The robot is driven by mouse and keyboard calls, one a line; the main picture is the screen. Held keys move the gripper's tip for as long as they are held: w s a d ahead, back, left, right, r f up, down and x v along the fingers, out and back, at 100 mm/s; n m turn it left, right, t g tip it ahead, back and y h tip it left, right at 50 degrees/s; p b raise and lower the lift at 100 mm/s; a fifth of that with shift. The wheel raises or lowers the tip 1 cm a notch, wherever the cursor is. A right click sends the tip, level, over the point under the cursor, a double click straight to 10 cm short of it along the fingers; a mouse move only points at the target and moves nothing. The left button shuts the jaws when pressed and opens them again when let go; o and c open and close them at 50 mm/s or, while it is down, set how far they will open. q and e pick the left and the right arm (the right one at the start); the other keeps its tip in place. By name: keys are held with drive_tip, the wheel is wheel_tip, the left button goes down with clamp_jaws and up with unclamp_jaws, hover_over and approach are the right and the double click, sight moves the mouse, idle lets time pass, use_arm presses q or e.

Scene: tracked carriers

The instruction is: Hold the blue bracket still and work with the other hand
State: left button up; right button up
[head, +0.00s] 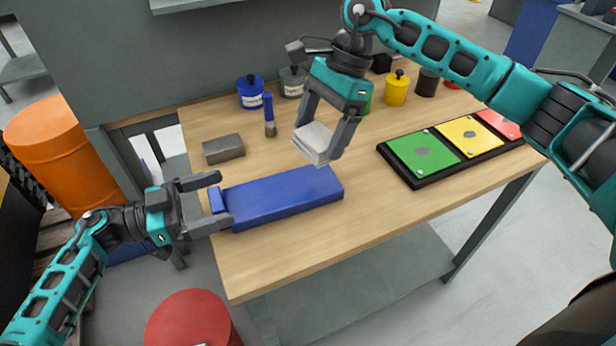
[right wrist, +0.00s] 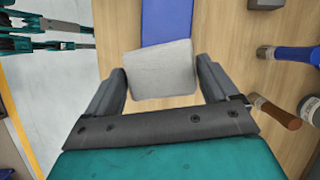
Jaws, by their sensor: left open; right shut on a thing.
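The blue bracket (head: 285,198) lies flat near the front edge of the wooden table, a long block with a raised end piece (head: 216,200) at its left. Part of it shows beyond the pad in the right wrist view (right wrist: 167,22). My left gripper (head: 223,198) is open at the bracket's left end, its fingers on either side of the end piece; contact is unclear. My right gripper (head: 318,146) is shut on a light grey pad (head: 314,141), held above the table behind the bracket. The pad also shows between the fingers in the right wrist view (right wrist: 160,70).
A grey block (head: 223,149) and a blue-handled brush (head: 268,112) stand behind the bracket. Pots, including a blue one (head: 250,92) and a yellow one (head: 396,89), line the back. A black tray (head: 400,176) with green, yellow and red plates lies right. Bare wood separates tray and bracket.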

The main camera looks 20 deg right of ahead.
use_arm(q)
drive_tip(key=a, duration=1.2)
